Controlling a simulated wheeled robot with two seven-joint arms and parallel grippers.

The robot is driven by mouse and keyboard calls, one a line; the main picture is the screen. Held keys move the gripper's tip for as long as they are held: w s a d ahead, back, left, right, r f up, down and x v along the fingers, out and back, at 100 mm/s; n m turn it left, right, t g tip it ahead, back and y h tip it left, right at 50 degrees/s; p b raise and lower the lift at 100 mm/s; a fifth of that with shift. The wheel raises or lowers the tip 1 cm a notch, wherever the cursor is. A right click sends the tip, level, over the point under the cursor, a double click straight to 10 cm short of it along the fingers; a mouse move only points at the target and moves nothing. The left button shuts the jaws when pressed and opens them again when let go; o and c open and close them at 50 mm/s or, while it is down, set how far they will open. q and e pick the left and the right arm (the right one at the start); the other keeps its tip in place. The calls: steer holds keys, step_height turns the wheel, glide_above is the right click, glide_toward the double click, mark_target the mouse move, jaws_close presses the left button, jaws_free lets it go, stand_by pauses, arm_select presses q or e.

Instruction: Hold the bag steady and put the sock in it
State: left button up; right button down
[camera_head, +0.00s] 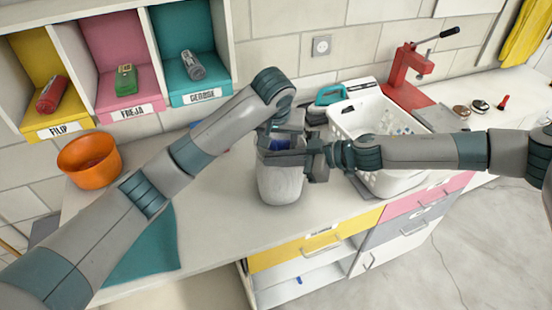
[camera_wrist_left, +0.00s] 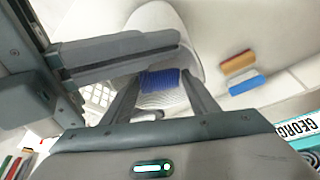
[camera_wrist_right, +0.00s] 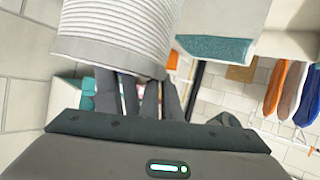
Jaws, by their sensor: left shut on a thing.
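A pale grey-white bag (camera_head: 280,184) stands upright on the counter, its top partly hidden by my grippers. Its ribbed side fills the top of the right wrist view (camera_wrist_right: 115,35). My left gripper (camera_wrist_left: 160,88) is over the bag's opening, shut on the blue sock (camera_wrist_left: 160,80), which lies between its fingers. Blue also shows at the bag's mouth in the head view. My right gripper (camera_head: 312,160) is at the bag's right upper edge. The bag hides its fingertips in the right wrist view, so I cannot tell whether they grip the rim.
A white basket (camera_head: 375,150) stands close on the right, with a red press (camera_head: 410,70) behind it. An orange bowl (camera_head: 88,160) and a teal cloth (camera_head: 150,245) are on the left. Labelled cubbies (camera_head: 120,85) hang above. The counter's front edge is near the bag.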

arm_select(q)
steer(key=shift+f, duration=0.95)
arm_select(e)
steer(key=shift+f, duration=0.1)
arm_select(q)
steer(key=o, duration=1.1)
steer(key=shift+r, duration=0.1)
steer(key=v, duration=1.1)
steer(key=shift+s+r, duration=0.25)
steer(key=shift+r, duration=0.1)
steer(key=shift+d, duration=0.1)
arm_select(e)
steer(key=c, duration=1.9)
jaws_free()
